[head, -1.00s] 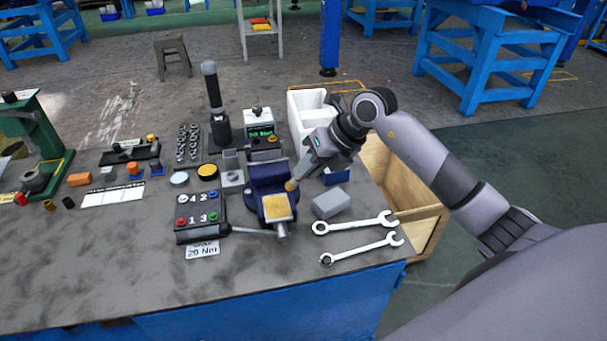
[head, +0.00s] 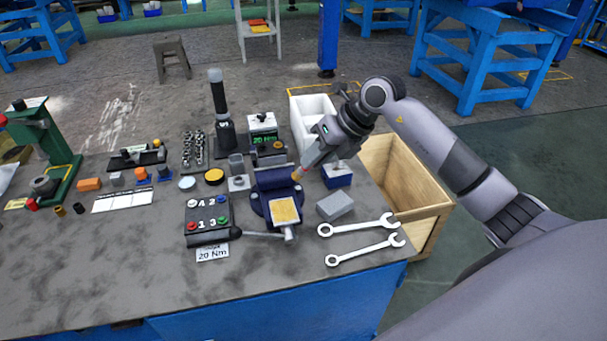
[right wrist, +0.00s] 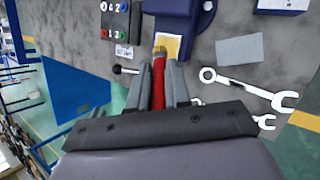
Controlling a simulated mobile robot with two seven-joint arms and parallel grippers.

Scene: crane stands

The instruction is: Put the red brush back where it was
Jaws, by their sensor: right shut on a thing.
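My right gripper (head: 305,165) is shut on the red brush (right wrist: 158,82). In the right wrist view the red handle lies between the two fingers (right wrist: 160,88), with its tan bristle end pointing away. In the head view only the brush's tip end (head: 296,176) shows clearly, above the back right of the blue vise (head: 263,205). A yellow pad (head: 285,211) sits at the vise's front, and the bristles look apart from it. A small blue box with a pale top (head: 338,178) stands just right of the gripper. My left gripper is out of view.
A grey block (head: 335,206) and two wrenches (head: 358,227) lie right of the vise. A white bin (head: 312,112) stands behind the gripper, and a wooden crate (head: 425,215) is beyond the table's right edge. The table's front left is clear.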

